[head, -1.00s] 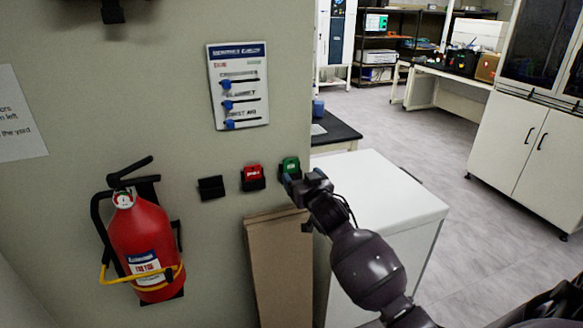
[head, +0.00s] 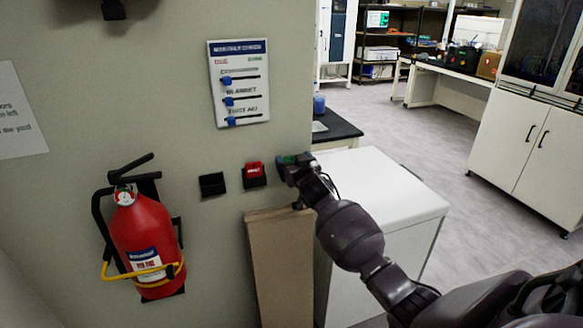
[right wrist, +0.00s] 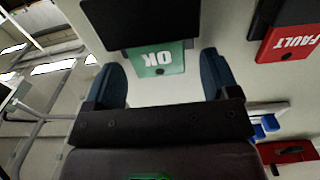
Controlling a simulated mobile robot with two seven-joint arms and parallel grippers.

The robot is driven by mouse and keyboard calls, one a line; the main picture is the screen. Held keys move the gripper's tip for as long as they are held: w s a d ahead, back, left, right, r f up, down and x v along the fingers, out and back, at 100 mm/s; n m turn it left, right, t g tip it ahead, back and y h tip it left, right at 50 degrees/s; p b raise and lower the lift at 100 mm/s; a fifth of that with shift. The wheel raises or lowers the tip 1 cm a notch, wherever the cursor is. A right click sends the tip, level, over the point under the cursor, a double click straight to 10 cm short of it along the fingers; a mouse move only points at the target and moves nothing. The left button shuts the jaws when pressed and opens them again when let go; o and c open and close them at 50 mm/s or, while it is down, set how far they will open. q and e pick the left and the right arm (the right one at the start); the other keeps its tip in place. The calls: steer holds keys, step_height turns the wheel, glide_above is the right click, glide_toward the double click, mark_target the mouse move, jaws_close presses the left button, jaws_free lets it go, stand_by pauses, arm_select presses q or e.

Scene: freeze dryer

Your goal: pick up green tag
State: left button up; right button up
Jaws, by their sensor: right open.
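The green tag (right wrist: 158,59) marked OK sits in its black wall holder (right wrist: 130,22), upside down in the right wrist view. In the head view only a bit of the green tag (head: 288,159) shows behind my gripper. My right gripper (right wrist: 168,75) is open, with its two blue fingertips on either side of the tag's lower part. I cannot tell whether they touch it. My right gripper (head: 290,172) also shows in the head view, at the wall over the holder. My left gripper is not in view.
A red tag (head: 254,170) marked FAULT sits in a holder to the left, beside an empty black holder (head: 212,184). A fire extinguisher (head: 145,240) hangs further left. A brown board (head: 280,265) and a white cabinet (head: 375,190) stand below. A check board (head: 240,84) hangs above.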

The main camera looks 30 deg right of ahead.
steer(key=shift+c, duration=1.1)
steer(key=c, duration=0.8)
